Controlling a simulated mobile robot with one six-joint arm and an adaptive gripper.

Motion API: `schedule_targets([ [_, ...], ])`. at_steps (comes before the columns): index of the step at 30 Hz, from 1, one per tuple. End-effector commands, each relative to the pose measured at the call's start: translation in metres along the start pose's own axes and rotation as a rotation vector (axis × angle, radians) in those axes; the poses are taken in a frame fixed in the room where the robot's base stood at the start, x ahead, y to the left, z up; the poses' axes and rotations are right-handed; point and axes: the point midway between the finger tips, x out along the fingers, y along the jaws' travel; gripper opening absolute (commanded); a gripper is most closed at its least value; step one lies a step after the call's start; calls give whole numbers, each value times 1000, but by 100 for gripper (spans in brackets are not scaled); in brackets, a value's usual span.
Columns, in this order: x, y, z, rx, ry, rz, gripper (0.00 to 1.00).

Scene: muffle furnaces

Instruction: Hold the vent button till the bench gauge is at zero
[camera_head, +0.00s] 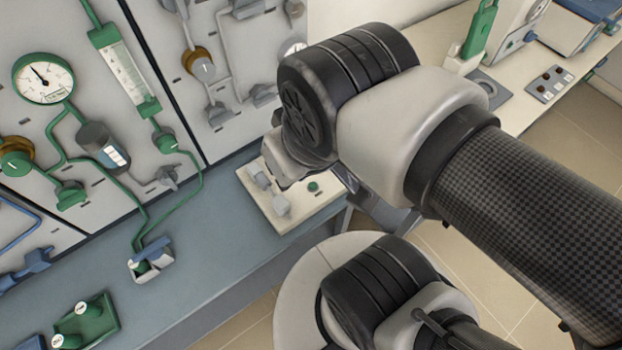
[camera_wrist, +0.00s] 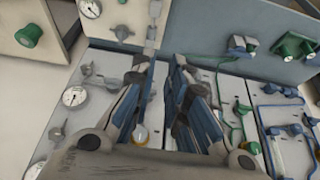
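A pale plate (camera_head: 265,207) lies on the bench with grey fittings and a small green button (camera_head: 313,187), which may be the vent button. In the wrist view the plate (camera_wrist: 108,30) shows at the top with a round gauge (camera_wrist: 90,8) and a small green knob (camera_wrist: 123,32). This gauge is partly cut off and its needle is too small to read. My gripper (camera_wrist: 165,62) has a narrow gap between its fingers and holds nothing visible. Its fingertips point towards the bench and touch no button that I can see. In the head view my arm hides the gripper.
The upright panel holds a gauge (camera_head: 43,78) with its needle off to the upper left, green pipes and valves. A green tray (camera_head: 88,325) stands on the blue-grey bench (camera_head: 215,245). A box with a large green knob (camera_wrist: 28,36) stands at the wrist view's left.

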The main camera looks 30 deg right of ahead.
Motion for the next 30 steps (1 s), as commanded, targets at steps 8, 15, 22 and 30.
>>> schedule_targets([
  [8, 0, 0, 0, 0, 0, 0, 0],
  [15, 0, 0, 0, 0, 0, 0, 0],
  [22, 0, 0, 0, 0, 0, 0, 0],
  [30, 0, 0, 0, 0, 0, 0, 0],
])
